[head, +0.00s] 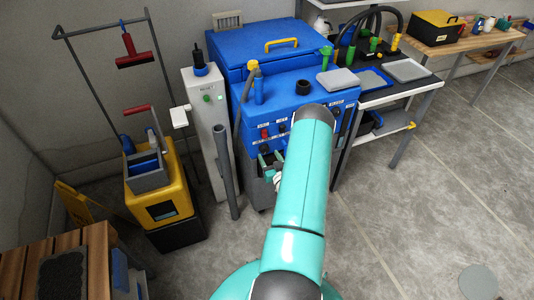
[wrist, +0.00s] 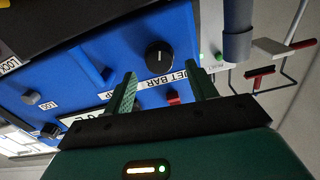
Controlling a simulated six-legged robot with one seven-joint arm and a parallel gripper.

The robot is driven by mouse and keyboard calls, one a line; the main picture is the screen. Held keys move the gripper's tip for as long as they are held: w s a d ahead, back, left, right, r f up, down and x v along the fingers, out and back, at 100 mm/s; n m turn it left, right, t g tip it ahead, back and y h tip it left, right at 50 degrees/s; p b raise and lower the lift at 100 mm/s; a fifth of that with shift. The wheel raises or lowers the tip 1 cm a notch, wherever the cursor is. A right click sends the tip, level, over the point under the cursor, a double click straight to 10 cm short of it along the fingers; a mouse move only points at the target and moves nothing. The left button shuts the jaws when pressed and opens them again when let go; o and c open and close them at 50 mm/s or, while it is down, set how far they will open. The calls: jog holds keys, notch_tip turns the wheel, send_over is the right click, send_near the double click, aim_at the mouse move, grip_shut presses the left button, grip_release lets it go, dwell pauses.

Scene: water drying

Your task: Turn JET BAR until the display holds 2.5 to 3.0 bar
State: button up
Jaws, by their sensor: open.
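The JET BAR knob (wrist: 160,55) is round and black with a white pointer mark, on a blue panel (wrist: 95,35) in the wrist view. Its white JET BAR label (wrist: 168,80) is beside it, partly between my fingers. My gripper (wrist: 162,74) is open and empty. Its two green fingers point towards the panel on either side of the label, with the knob just beyond the tips; I cannot tell whether they touch anything. I can make out no pressure reading.
A red knob (wrist: 173,98) is close to my fingers, and a grey knob (wrist: 30,98) is farther left. A grey pipe (head: 224,170) and a pale RESET post (head: 205,110) stand left of the machine. A yellow bucket (head: 175,190) is farther left.

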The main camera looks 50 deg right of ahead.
aim_at(265, 151)
jog(key=shift+x, duration=1.55)
jog(key=c, duration=1)
jog(key=shift+n, duration=0.4)
jog(key=n, duration=0.5)
jog(key=shift+a, duration=0.15)
jog(key=n, duration=0.6)
jog(key=shift+f, duration=0.1)
